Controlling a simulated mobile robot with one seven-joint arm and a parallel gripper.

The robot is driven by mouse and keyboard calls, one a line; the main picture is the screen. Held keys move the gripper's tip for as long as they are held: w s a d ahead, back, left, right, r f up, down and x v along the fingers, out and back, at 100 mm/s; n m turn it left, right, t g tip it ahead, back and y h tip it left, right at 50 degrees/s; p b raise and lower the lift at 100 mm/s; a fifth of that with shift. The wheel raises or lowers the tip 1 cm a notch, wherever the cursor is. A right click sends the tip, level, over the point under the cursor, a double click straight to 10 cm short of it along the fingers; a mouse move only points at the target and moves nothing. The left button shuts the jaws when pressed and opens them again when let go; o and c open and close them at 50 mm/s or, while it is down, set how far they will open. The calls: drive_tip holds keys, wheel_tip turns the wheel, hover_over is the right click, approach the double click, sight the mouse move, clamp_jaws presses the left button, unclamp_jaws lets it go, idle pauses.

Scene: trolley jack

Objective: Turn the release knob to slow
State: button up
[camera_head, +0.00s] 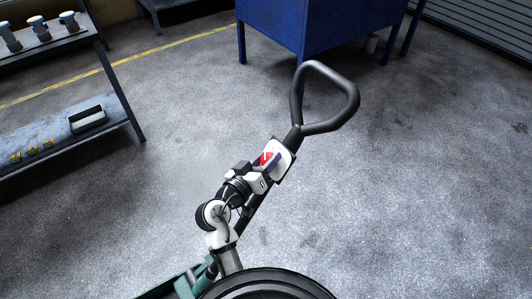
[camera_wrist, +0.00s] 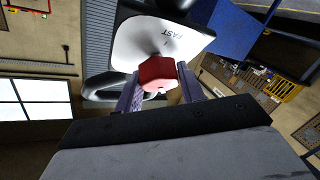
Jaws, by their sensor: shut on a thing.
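The red release knob (camera_wrist: 156,74) sits on a white plate (camera_wrist: 150,38) with the word FAST printed on it. In the wrist view my gripper (camera_wrist: 160,82) has its two fingers on either side of the knob, shut on it. The other markings on the plate are not visible. In the head view the red knob (camera_head: 266,158) and white plate (camera_head: 283,160) are on the jack's handle shaft, below the black loop handle (camera_head: 325,97). My gripper (camera_head: 264,167) is at the knob there, partly covering it.
A blue cabinet (camera_head: 290,25) on legs stands behind the handle. A grey shelf (camera_head: 75,140) with several items is at the left. The grey floor (camera_head: 420,190) to the right of the handle is clear.

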drive_tip(key=n+p, duration=0.1)
drive_tip(key=n+y+p, duration=0.1)
drive_tip(key=shift+r+n+y, duration=0.2)
drive_tip(key=shift+n+y, duration=0.1)
drive_tip(key=shift+f+n+p, duration=0.1)
drive_tip(key=shift+n+p, duration=0.5)
drive_tip(key=shift+p, duration=0.2)
drive_tip(key=shift+f+y, duration=0.1)
drive_tip(key=shift+y, duration=0.3)
drive_tip(key=o, duration=1)
drive_tip(key=shift+c, duration=0.2)
